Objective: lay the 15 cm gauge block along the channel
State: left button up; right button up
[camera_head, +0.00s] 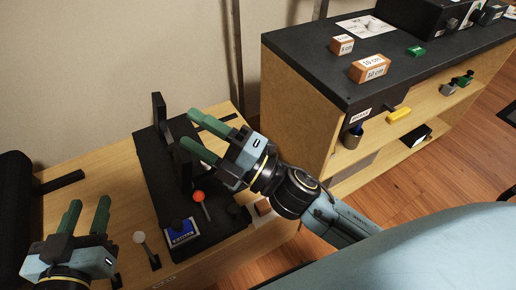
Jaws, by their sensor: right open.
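A black fixture (155,186) with dark upright plates stands on the wooden table; I cannot make out the channel clearly. My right gripper (188,129) reaches over the fixture from the right, its green fingers apart and empty, close to the uprights. My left gripper (87,205) is at the lower left, fingers apart with nothing between them. A block marked 10 cm (371,69) and a smaller block marked 5 cm (342,46) lie on the black-topped cabinet. No block marked 15 cm is readable. A small orange-and-white piece (263,207) shows partly behind my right arm.
A red-knobbed lever (198,197), a white-knobbed lever (139,238) and a blue labelled box (181,232) stand near the table's front. The cabinet (300,115) at right holds a cup (352,138) and a yellow piece (399,115) on its shelf.

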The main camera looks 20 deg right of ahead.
jog(key=s+d+f+m+h, duration=0.1)
jog(key=d+m+h, duration=0.3)
jog(key=m, duration=0.7)
jog(key=s+d+f+m+h, duration=0.2)
jog(key=d+f+m+h, duration=0.2)
jog(key=m, duration=0.6)
jog(key=d+h, duration=0.1)
jog(key=h, duration=0.1)
jog(key=shift+s+d+f+m+g+h, duration=0.15)
jog(key=shift+s+m+g+h, duration=0.15)
jog(key=shift+m+g, duration=0.1)
